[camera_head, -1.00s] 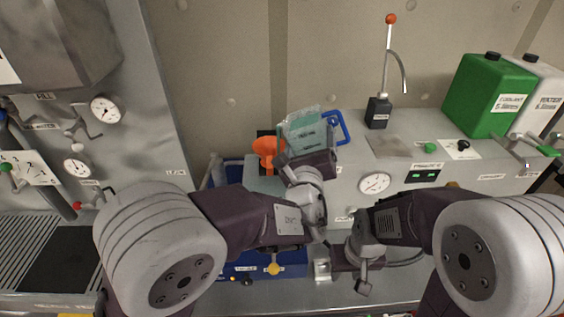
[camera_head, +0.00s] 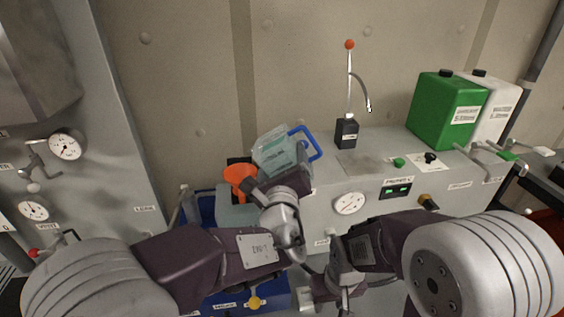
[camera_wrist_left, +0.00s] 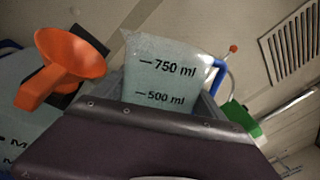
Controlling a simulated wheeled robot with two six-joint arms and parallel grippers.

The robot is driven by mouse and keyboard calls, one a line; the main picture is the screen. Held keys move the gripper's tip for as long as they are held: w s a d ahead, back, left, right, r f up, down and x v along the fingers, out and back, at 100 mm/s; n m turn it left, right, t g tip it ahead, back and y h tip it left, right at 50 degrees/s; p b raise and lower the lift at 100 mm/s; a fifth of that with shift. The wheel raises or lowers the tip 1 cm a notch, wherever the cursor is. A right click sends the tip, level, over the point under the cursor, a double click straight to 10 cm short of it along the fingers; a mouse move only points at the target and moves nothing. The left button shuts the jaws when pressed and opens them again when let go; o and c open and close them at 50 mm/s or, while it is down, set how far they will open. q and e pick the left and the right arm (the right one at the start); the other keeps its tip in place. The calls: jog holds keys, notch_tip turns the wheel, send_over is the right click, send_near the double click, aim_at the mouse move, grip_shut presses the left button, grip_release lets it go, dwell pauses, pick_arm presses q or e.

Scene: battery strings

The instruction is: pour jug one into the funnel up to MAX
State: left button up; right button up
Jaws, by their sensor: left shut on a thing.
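My left gripper (camera_head: 268,193) is shut on a clear jug with a blue handle (camera_head: 308,143). The jug (camera_head: 275,152) leans toward the orange funnel (camera_head: 238,177), just left of it. In the left wrist view, the jug (camera_wrist_left: 165,82) shows 750 ml and 500 ml marks and pale liquid; the gripper hides its base. The funnel (camera_wrist_left: 68,58) is close by on the left there, over a pale vessel (camera_wrist_left: 25,130) with partly hidden lettering. I cannot see a stream. My right gripper (camera_head: 343,290) is low near the middle, its fingers unclear.
A grey bench with a gauge (camera_head: 349,203) stands behind my arms. It carries a black-based pump (camera_head: 346,132), a green canister (camera_head: 445,110) and a white canister (camera_head: 497,112). A blue crate (camera_head: 200,207) stands around the vessel at left.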

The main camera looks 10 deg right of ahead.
pick_arm(q)
jog(key=shift+r, duration=0.2)
dwell(0.6)
jog(key=shift+r+n+b, duration=0.2)
jog(key=shift+n+b, duration=0.3)
jog(key=shift+b, duration=0.25)
jog(key=shift+r+b, duration=0.25)
jog(key=shift+b, duration=0.1)
jog(key=shift+n, duration=0.3)
jog(key=shift+r+b, duration=0.1)
jog(key=shift+b, duration=0.3)
jog(key=shift+r+n+b, duration=0.3)
jog(key=shift+n+b, duration=0.2)
jog(key=shift+n, duration=0.1)
jog(key=shift+r, duration=0.15)
